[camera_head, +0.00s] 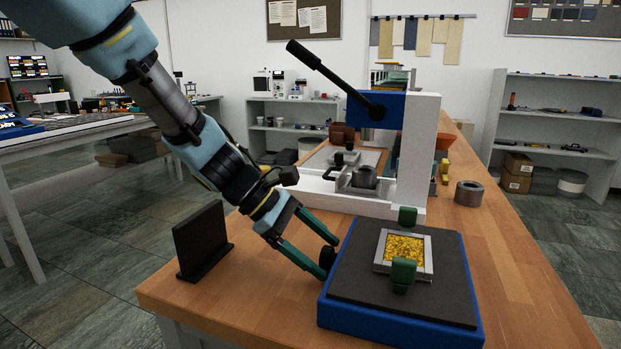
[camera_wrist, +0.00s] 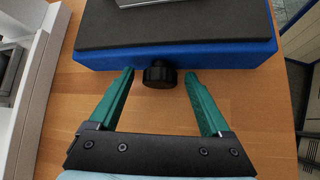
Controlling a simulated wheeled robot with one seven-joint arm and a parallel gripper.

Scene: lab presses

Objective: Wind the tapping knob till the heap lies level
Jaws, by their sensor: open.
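The tapping knob (camera_wrist: 160,75) is a black ribbed knob on the side of a blue base with a dark grey top (camera_head: 350,285). It also shows in the head view (camera_head: 327,258). My gripper (camera_head: 328,258) is open, with its green fingers on either side of the knob; in the wrist view (camera_wrist: 158,80) there are gaps between both fingers and the knob. A square metal frame (camera_head: 428,262) lies on the grey top with the yellow granular heap (camera_head: 404,248) inside. Two green blocks (camera_head: 403,272) sit at opposite sides of the frame. I cannot tell how level the heap is.
A white and blue lever press (camera_head: 412,150) with a black handle stands behind the base. A black upright plate (camera_head: 201,240) stands left of my gripper. A grey metal ring (camera_head: 468,193) is at the back right. The wooden bench (camera_head: 545,290) is clear right of the base.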

